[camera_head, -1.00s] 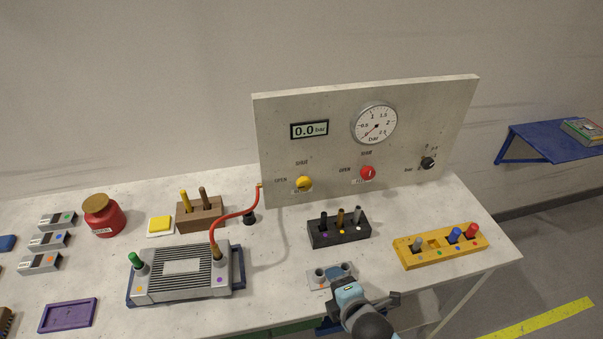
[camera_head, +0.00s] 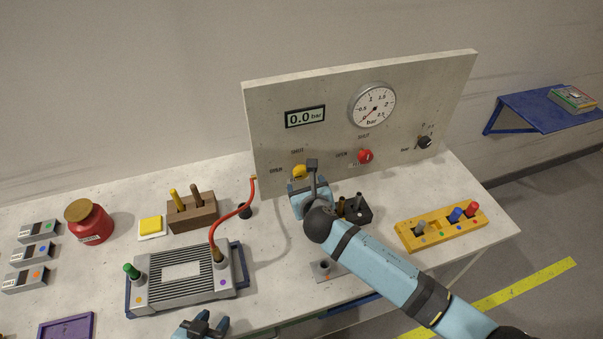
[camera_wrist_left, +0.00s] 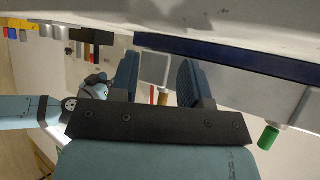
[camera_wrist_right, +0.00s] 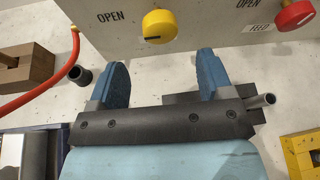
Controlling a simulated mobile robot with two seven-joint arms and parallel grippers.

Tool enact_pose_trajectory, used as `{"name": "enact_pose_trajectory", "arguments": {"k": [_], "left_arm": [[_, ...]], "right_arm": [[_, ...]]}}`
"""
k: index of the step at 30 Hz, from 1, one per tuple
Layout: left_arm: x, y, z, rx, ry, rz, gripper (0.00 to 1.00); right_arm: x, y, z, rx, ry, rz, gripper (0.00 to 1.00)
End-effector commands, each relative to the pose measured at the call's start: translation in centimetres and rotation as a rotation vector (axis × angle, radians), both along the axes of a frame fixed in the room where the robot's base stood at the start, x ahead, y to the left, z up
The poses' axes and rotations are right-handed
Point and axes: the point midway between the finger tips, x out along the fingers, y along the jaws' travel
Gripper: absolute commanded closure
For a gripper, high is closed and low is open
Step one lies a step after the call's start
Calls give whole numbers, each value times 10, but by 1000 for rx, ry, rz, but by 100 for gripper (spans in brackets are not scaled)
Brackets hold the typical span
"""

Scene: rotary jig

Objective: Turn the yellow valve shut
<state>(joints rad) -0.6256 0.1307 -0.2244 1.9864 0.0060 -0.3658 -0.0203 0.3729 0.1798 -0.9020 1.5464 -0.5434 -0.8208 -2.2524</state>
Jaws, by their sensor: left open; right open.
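The yellow valve (camera_head: 299,172) is a round knob low on the left part of the upright grey panel (camera_head: 420,90). It also shows at the top of the right wrist view (camera_wrist_right: 160,24), with a dark mark on it and the word OPEN to its left. My right gripper (camera_head: 307,184) is open just in front of the valve and partly overlaps it in the head view. In the right wrist view its fingers (camera_wrist_right: 163,70) are apart, with nothing between them and the valve beyond. My left gripper (camera_head: 203,325) is open and empty near the table's front edge.
A red valve (camera_head: 365,156) is on the panel to the right. A dark block (camera_head: 361,210) with pegs stands under my right arm. A red hose (camera_head: 237,214) runs from the panel to a ribbed unit (camera_head: 180,270). A yellow block (camera_head: 440,227) stands at right.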

Motion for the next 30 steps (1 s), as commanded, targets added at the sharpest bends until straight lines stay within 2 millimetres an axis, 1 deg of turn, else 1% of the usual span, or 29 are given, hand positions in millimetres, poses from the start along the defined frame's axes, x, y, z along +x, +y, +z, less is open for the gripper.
{"name": "enact_pose_trajectory", "arguments": {"k": [1, 3, 6, 10, 15, 24, 29, 30], "left_arm": [[0, 0, 0, 1, 0, 1, 57], [0, 1, 1, 2, 0, 1, 57], [1, 2, 1, 2, -2, 2, 57], [2, 2, 1, 3, -5, 2, 57], [4, 2, 1, 4, -8, 1, 57], [5, 2, 2, 3, -9, 1, 57], [4, 2, 2, 4, -8, 1, 57], [4, 2, 2, 4, -8, 1, 57]], "right_arm": [[11, 3, -3, 1, 0, -1, 27], [25, 5, -9, 1, 1, -2, 27], [42, 8, -16, 1, 0, -1, 27], [58, 10, -24, 0, 0, -2, 27], [68, 13, -29, 2, 1, -1, 27], [70, 13, -29, 3, 1, -1, 27], [70, 13, -29, 2, 0, -1, 63], [70, 13, -29, 3, 1, -1, 72]]}}
